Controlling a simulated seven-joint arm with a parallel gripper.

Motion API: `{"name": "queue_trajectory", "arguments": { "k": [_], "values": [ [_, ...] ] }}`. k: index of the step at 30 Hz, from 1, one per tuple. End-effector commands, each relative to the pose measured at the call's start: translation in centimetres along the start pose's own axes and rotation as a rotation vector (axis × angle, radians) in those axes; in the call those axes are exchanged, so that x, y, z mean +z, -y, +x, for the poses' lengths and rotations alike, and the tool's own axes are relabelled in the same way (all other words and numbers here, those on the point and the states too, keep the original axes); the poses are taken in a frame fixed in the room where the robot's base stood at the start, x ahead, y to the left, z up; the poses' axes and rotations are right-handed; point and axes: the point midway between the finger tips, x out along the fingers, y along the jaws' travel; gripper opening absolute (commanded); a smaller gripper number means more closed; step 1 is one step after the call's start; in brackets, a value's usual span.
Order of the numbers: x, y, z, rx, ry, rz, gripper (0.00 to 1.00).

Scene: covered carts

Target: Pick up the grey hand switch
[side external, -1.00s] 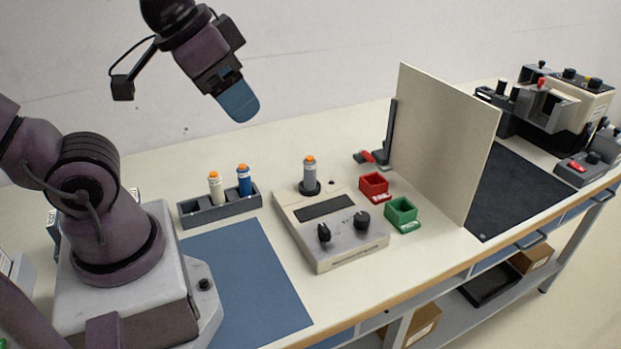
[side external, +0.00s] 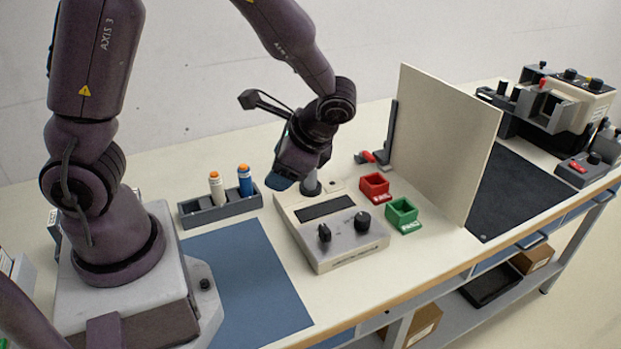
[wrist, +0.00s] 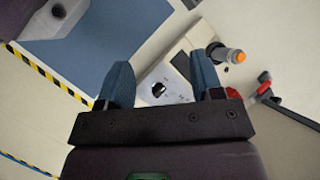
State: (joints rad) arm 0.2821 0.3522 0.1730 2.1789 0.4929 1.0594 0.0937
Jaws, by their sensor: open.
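The grey hand switch (wrist: 228,55) has an orange button on top and stands in a dark round holder at the back corner of the control box (side external: 345,255). In the side view my gripper (side external: 281,182) hides most of it; only its foot and holder (side external: 312,188) show. My gripper also shows in the wrist view (wrist: 163,80), with its two blue fingers apart and nothing between them but a view of the box below. The switch lies to the right of the right finger there, outside the gap. I see no contact with it.
A grey rack (side external: 222,208) holds a white switch (side external: 216,190) and a blue switch (side external: 245,182), both orange-topped. A red bin (side external: 375,187) and a green bin (side external: 402,214) stand right of the box. A beige upright panel (side external: 440,145) blocks the right. The blue mat (side external: 245,285) is clear.

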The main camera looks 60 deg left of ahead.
Motion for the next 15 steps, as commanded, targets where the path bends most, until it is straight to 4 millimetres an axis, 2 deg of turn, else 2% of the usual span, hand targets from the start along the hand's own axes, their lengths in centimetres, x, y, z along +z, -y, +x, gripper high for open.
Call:
{"name": "queue_trajectory", "arguments": {
  "k": [1, 3, 9, 12, 15],
  "values": [
    [-0.9, 0.5, 1.4, -0.054, 0.086, 0.072, 0.6],
    [-1.9, 1.6, 2.9, -0.137, 0.192, 0.169, 0.6],
    [-4.8, 5.2, 6.1, -0.397, 0.498, 0.449, 0.6],
    [-6.3, 7.1, 6.5, -0.522, 0.627, 0.565, 0.6],
    [-7.7, 9.1, 5.8, -0.636, 0.726, 0.645, 0.6]
  ]
}}
